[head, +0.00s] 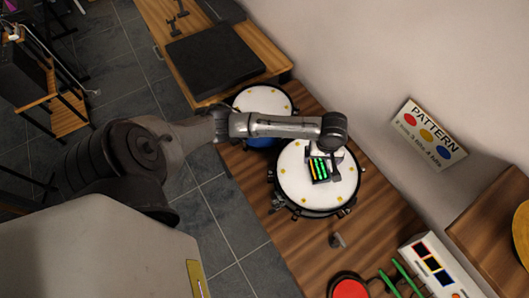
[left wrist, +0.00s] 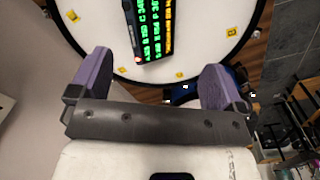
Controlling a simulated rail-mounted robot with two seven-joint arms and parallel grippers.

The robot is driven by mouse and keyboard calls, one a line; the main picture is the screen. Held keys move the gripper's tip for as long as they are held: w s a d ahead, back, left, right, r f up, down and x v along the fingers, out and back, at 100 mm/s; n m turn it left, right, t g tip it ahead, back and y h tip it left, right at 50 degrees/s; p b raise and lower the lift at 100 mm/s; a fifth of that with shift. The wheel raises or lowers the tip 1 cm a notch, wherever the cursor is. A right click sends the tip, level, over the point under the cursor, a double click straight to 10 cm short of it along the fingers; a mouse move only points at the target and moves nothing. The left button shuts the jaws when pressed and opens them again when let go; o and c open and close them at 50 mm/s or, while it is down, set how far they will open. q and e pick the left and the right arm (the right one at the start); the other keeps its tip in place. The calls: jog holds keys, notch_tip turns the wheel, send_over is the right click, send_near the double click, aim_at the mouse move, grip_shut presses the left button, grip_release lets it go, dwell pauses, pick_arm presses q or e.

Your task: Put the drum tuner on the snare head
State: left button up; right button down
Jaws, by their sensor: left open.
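The drum tuner (head: 320,169) is a small black device with green and yellow lit readouts. In the left wrist view the drum tuner (left wrist: 153,28) shows at the top, against the white snare head (left wrist: 100,38) with small yellow marks. My left gripper (left wrist: 158,78) is open and empty, its two purple-grey fingers apart, with the tuner beyond them and not between the pads. My right gripper is not in view.
A second drum with a blue shell (head: 262,100) stands just behind. A black pad (head: 215,62) lies on the far wooden table. Nearer are a red round pad (head: 349,288), green sticks (head: 400,276) and a white box (head: 437,262). A wall with a PATTERN sign (head: 428,133) bounds the right.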

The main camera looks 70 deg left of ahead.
pick_arm(q)
jog(key=s+d+f+m, duration=0.1)
jog(key=s+d, duration=0.1)
jog(key=s+d+f+m, duration=0.1)
jog(key=s+d+m, duration=0.1)
jog(key=s+d+f+m+h, duration=0.1)
jog(key=s+d+m, duration=0.1)
jog(key=s+d, duration=0.1)
jog(key=shift+f+t, duration=0.25)
jog(key=shift+t, duration=0.15)
jog(key=s+r+m+t+y, duration=0.1)
jog(key=s+r+m+t, duration=0.1)
jog(key=s+m, duration=0.8)
jog(key=s+d, duration=0.1)
jog(key=s, duration=0.6)
jog(key=shift+s+r, duration=0.25)
jog(key=shift+r, duration=0.05)
